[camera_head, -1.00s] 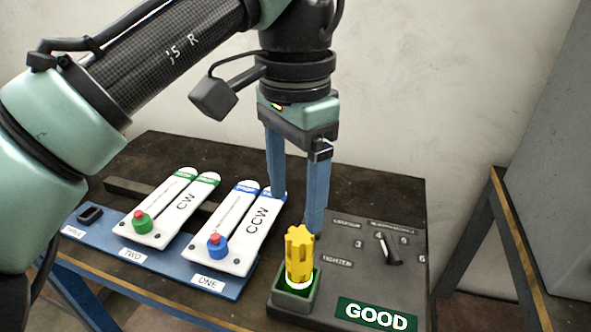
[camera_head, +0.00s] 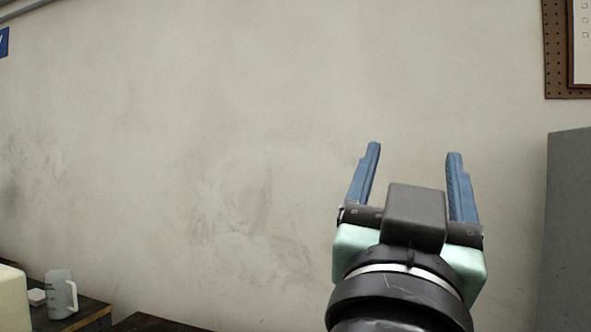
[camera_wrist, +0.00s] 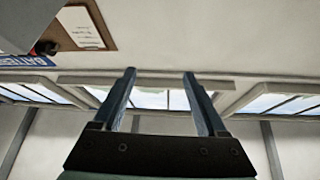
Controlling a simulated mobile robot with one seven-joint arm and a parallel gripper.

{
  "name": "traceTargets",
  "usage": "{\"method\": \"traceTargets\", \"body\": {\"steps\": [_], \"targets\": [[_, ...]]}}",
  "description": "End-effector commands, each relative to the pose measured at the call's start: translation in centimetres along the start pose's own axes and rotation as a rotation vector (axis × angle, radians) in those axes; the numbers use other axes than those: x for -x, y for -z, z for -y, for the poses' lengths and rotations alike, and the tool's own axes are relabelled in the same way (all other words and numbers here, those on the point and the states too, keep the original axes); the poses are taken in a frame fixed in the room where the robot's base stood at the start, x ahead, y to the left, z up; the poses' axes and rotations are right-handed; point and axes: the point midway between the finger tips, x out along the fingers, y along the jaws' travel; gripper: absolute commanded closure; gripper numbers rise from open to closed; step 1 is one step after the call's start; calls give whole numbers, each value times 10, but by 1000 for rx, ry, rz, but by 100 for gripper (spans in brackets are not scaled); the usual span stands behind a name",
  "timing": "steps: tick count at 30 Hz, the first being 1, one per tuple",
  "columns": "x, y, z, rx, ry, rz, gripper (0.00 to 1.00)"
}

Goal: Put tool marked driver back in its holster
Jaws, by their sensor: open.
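My gripper (camera_head: 413,150) is raised in front of the bare wall, with its two blue fingers spread apart and pointing up. Nothing is between the fingers. The wrist view also shows the open, empty gripper (camera_wrist: 159,72), with the upper wall and windows beyond it. No tool marked driver and no holster shows in either current view.
A grey cabinet (camera_head: 570,230) stands at right, below a brown pegboard (camera_head: 566,50). Windows (camera_wrist: 150,98) show in the wrist view. The space around the fingers is clear.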

Motion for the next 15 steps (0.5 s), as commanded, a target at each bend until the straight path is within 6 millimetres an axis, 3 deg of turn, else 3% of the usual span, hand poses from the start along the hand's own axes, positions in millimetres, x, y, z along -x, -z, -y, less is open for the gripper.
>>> {"method": "traceTargets", "body": {"steps": [3, 6, 9, 15], "targets": [[44, 26, 42, -29, 196, -151, 25], [71, 41, 62, -71, 297, -222, 25], [84, 48, 71, -98, 345, -255, 25], [87, 50, 73, -105, 355, -262, 25]]}}
